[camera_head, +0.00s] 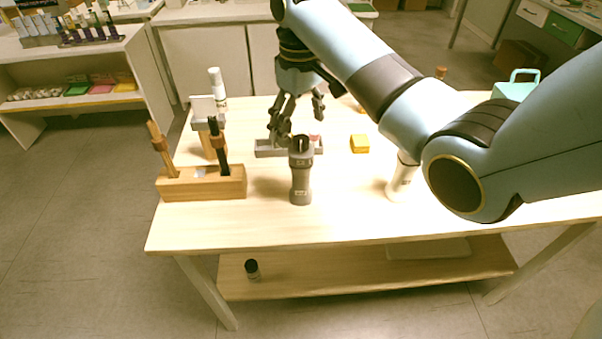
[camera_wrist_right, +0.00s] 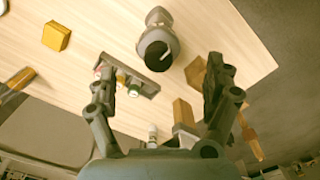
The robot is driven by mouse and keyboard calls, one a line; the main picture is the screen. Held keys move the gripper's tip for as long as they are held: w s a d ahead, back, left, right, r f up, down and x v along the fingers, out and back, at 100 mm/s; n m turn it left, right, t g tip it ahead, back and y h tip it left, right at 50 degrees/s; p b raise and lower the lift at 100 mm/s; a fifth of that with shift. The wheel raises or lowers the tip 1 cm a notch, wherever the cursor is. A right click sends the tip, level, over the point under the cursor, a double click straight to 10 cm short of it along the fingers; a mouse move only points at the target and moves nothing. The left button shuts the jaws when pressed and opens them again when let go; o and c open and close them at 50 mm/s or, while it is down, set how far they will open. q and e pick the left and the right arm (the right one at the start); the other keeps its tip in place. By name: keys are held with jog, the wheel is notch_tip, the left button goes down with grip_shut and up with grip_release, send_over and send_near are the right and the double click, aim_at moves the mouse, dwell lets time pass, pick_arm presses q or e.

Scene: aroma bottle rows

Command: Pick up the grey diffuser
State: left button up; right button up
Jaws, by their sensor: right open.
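The grey diffuser (camera_head: 300,178) stands upright near the middle of the table's front part, its dark top facing up. In the right wrist view the diffuser (camera_wrist_right: 157,42) lies ahead of and between the two fingers, apart from both. My right gripper (camera_head: 298,118) points down behind the diffuser in the head view, above a small grey tray (camera_head: 265,149). Its two fingers are spread and empty; they also show in the right wrist view (camera_wrist_right: 158,68). My left gripper is not in view.
A wooden holder (camera_head: 190,188) with upright sticks stands left of the diffuser. A yellow block (camera_head: 359,144) and a white bottle (camera_head: 399,187) stand to its right. A white bottle (camera_head: 217,88) is behind left. The table's front strip is clear.

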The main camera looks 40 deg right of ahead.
aim_at(301, 153)
notch_tip(301, 153, down, 8)
jog(key=shift+d+f+p, duration=0.1)
jog(key=shift+f+p, duration=0.15)
jog(key=shift+p, duration=0.1)
jog(key=shift+s, duration=0.1)
jog(key=shift+c, duration=0.4)
jog(key=c, duration=1.6)
grip_shut()
jog(key=shift+r, duration=0.15)
